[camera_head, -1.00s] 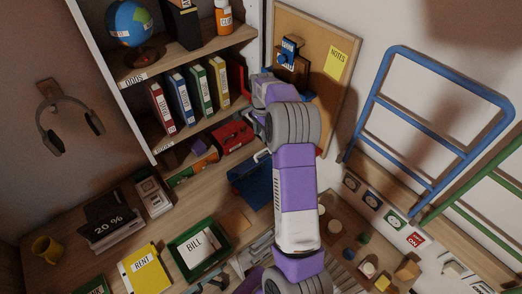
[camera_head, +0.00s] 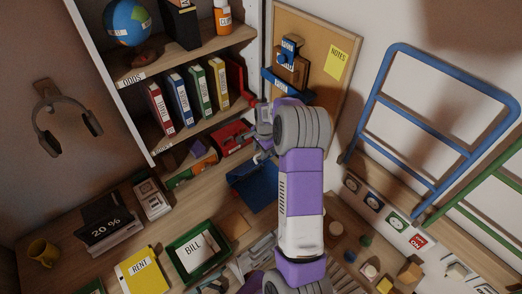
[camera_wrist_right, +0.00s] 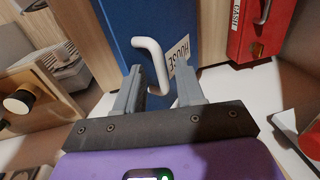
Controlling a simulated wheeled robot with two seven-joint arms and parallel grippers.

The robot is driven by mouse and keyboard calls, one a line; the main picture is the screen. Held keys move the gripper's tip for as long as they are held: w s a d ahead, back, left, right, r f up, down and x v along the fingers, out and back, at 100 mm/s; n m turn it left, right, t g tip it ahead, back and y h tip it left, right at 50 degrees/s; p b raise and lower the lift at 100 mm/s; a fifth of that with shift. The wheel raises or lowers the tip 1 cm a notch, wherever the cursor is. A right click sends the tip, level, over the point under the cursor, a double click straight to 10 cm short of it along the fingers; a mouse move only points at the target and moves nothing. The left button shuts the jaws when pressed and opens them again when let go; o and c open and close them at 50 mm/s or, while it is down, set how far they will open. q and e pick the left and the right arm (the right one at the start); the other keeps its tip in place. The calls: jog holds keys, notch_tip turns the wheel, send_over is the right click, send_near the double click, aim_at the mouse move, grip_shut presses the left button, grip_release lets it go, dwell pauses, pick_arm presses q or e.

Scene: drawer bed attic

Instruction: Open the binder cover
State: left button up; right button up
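My right gripper (camera_wrist_right: 160,85) is open. Its two grey fingers stand apart, with the lower end of the handle between their tips; I cannot tell whether they touch it. In the head view the right gripper (camera_head: 264,155) is just above the blue binder.
A red CASH box (camera_head: 232,136) stands behind the blue binder. Smaller binders (camera_head: 188,95) fill the shelf above. A green BILL tray (camera_head: 198,250) and yellow RENT folder (camera_head: 143,270) lie left. A corkboard (camera_head: 325,40) hangs behind my arm.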

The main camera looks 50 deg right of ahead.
jog(key=shift+c, duration=0.5)
grip_shut()
dwell(0.9)
